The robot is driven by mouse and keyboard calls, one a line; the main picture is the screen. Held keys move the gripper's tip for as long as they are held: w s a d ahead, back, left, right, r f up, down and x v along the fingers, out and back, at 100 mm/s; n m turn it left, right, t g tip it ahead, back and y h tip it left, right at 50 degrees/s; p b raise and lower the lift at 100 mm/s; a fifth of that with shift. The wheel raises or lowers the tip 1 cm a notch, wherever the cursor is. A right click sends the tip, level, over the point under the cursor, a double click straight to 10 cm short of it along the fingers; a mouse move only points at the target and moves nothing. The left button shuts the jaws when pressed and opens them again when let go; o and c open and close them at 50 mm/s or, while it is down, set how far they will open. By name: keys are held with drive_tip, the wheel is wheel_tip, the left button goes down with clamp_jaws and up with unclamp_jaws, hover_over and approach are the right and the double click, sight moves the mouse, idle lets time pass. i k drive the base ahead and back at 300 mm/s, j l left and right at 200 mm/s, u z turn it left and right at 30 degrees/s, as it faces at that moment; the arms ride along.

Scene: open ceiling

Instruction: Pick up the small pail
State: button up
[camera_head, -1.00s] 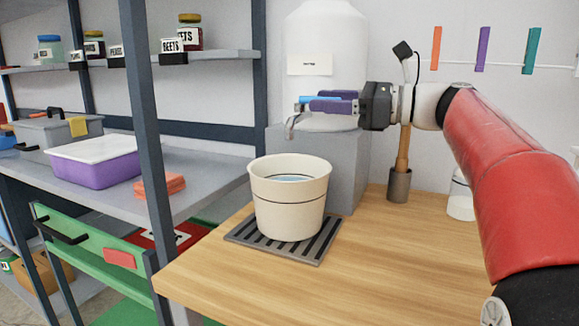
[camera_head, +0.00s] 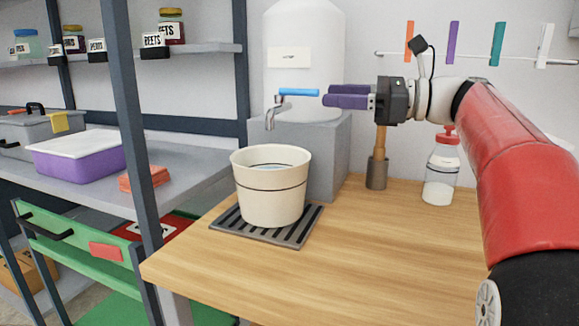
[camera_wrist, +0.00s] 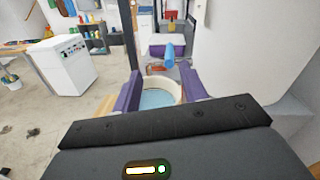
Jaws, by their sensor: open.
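The small pail (camera_head: 270,200) is cream with a thin dark line around it and stands upright on a dark slotted grate (camera_head: 298,229). Bluish water shows inside. In the wrist view, the pail (camera_wrist: 178,91) appears beyond and between my fingers. My gripper (camera_head: 328,96) has purple fingers, is open and holds nothing. It is above and to the right of the pail, apart from it, just right of the tap's blue lever (camera_head: 299,92). The metal tap (camera_head: 271,115) hangs above the pail; no stream shows. The lever also shows in the wrist view (camera_wrist: 168,55).
A white tank (camera_head: 300,55) on a grey block (camera_head: 328,155) stands behind the pail. A wooden-handled tool in a grey holder (camera_head: 376,172) and a red-capped jar (camera_head: 441,175) stand behind right. A shelf post (camera_head: 130,130) rises at left. The wooden tabletop (camera_head: 370,255) is clear in front.

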sight(270, 180)
drive_tip(key=k+l, duration=0.1)
drive_tip(key=k, duration=0.35)
drive_tip(key=k+l, duration=0.1)
drive_tip(key=k, duration=0.35)
